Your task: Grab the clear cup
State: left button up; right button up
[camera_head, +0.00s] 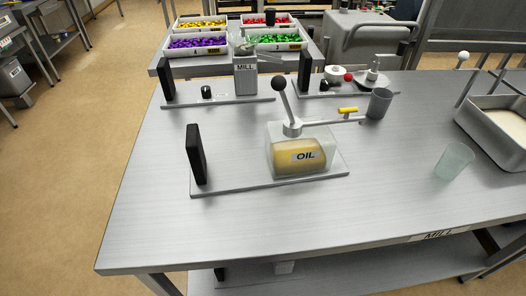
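The clear cup (454,161) is a translucent, pale greenish tumbler on the right part of the grey metal table (330,220). It appears to stand upright, with its rim leaning right in the picture. Nothing touches it from the left, and a metal tray lies to its right. A second, darker grey cup (380,103) stands further back, close to the end of the oil dispenser's spout. Neither of my grippers is in view.
The oil dispenser (300,155), with a black-knobbed lever, stands on a plate left of the clear cup. The metal tray (480,126) holds pale material. A mill (245,78) and bins of coloured pieces (198,42) are behind. The table's front is clear.

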aim_at(456, 156)
jog(key=z, duration=1.45)
jog(key=j+u, duration=0.2)
jog(key=u, duration=0.2)
jog(key=i+l, duration=0.05)
